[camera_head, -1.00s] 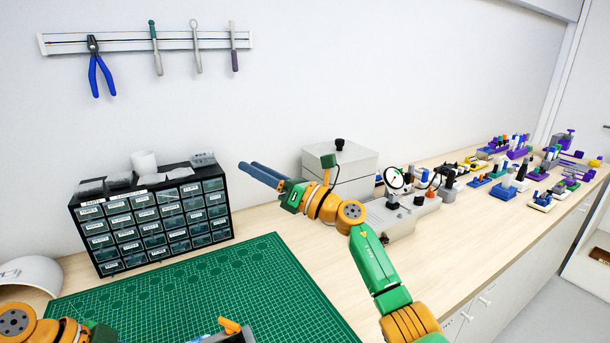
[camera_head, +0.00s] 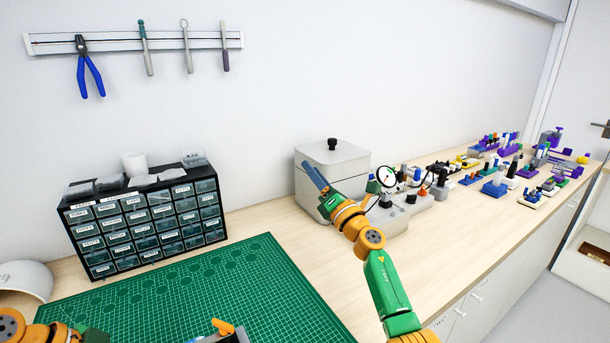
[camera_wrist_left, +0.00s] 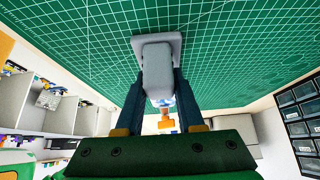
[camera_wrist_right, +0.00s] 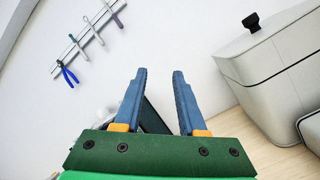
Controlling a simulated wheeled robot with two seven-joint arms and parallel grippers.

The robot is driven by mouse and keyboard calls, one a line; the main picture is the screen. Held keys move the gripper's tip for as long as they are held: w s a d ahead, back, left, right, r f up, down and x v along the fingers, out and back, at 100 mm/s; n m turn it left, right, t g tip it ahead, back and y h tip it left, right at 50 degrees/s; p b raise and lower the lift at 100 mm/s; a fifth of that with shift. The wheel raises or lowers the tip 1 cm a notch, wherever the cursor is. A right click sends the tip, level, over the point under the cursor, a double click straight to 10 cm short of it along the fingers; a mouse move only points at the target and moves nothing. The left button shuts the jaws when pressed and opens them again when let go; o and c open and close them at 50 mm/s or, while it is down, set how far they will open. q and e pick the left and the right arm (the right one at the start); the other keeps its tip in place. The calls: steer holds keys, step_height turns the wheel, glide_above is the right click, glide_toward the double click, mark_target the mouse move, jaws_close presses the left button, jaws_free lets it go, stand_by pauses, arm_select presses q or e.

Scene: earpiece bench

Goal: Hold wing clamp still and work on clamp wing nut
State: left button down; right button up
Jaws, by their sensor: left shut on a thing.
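The wing clamp (camera_wrist_left: 157,70) has a grey body and an orange wing nut (camera_wrist_left: 166,123). It is at the green cutting mat in the left wrist view. My left gripper (camera_wrist_left: 157,88) is shut on the grey body, one finger on each side. In the head view only the clamp's top shows at the bottom edge, with the orange wing nut (camera_head: 223,326) uppermost. My right gripper (camera_head: 312,173) is raised in front of the grey lidded box, well away from the clamp. In the right wrist view its fingers (camera_wrist_right: 161,74) stand apart with nothing between them.
The green mat (camera_head: 240,270) is largely bare. A black drawer cabinet (camera_head: 145,222) stands behind it. The grey lidded box (camera_head: 335,155) and a dial gauge (camera_head: 387,176) stand right of the mat, with several small fixtures further along. Tools hang on a wall rail (camera_head: 115,42).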

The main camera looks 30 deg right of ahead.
steer(key=s+a+r+n+t+y, duration=0.1)
steer(key=s+a+r+n+y, duration=0.1)
steer(key=a+r+n+y, duration=0.3)
steer(key=s+a+r+n+y, duration=0.2)
steer(key=a+r+n+y, duration=0.1)
steer(key=r+n, duration=0.3)
steer(key=s+a+r+n+g+y, duration=0.2)
steer(key=s+a+n+g+y, duration=0.15)
steer(key=a, duration=0.35)
steer(key=n+g+h, duration=0.2)
steer(key=g+h, duration=0.1)
steer(key=g, duration=0.6)
glide_toward(224, 323)
steer(key=x, duration=0.8)
steer(key=shift+w+a+f, duration=0.15)
steer(key=shift+w+a, duration=0.05)
steer(key=shift+w, duration=0.05)
